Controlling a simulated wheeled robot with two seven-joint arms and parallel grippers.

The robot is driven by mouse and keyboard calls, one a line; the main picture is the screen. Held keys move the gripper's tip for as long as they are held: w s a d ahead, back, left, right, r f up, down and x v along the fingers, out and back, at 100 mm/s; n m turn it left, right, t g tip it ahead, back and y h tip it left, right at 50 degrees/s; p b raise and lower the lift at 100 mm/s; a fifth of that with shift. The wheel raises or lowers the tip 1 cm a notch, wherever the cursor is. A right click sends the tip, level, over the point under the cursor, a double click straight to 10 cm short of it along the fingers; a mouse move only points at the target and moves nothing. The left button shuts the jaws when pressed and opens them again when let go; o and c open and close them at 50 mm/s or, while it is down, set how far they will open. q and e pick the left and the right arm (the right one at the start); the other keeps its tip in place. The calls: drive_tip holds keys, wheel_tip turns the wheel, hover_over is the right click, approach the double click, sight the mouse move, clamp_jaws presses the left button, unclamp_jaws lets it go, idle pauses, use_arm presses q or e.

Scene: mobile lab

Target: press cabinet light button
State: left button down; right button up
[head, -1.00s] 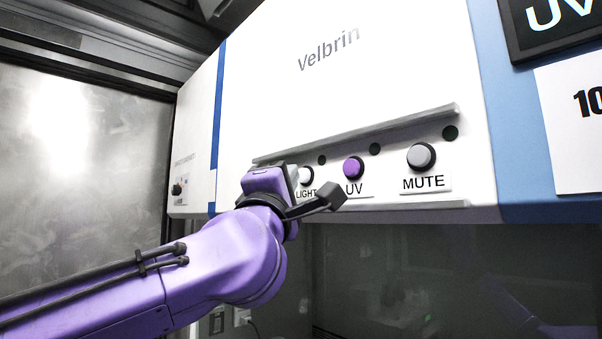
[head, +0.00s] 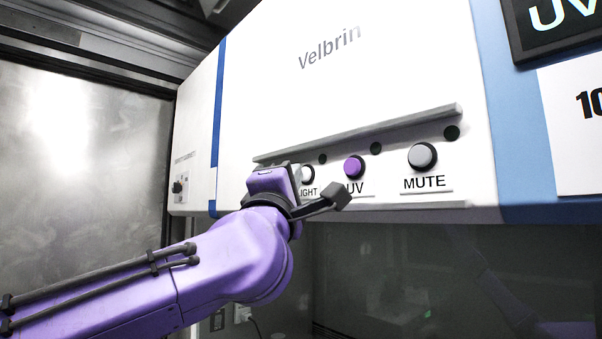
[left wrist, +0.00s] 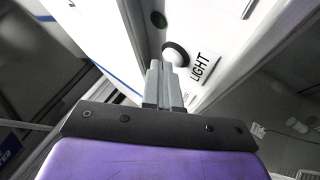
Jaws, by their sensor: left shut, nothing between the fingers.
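The light button (head: 307,174) is a white round cap in a dark ring, leftmost of the three front buttons on the white cabinet (head: 390,75). Its label is partly covered by my left gripper (head: 296,176). In the left wrist view, the light button (left wrist: 176,54) sits just beyond the closed grey fingertips of my left gripper (left wrist: 164,72), beside the word LIGHT. The fingertips overlap the button's lower edge in that view. I cannot tell whether they touch it or whether it is pushed in. My right gripper is not in view.
The purple UV button (head: 354,167) and grey MUTE button (head: 422,156) are to the right. A grey ledge (head: 365,134) runs above the row. Dark glass (head: 400,275) lies below the cabinet front. A small knob (head: 177,187) is on the cabinet's left side.

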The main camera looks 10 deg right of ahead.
use_arm(q)
drive_tip(key=shift+d, duration=0.1)
idle(0.5)
drive_tip(key=shift+s+a+b, duration=0.4)
drive_tip(key=shift+s+a, duration=0.1)
drive_tip(key=shift+a, duration=0.25)
drive_tip(key=s+a+b, duration=0.1)
drive_tip(key=a, duration=0.1)
drive_tip(key=s+a, duration=0.2)
drive_tip(key=shift+b, duration=0.4)
drive_tip(key=shift+w, duration=0.1)
idle(0.3)
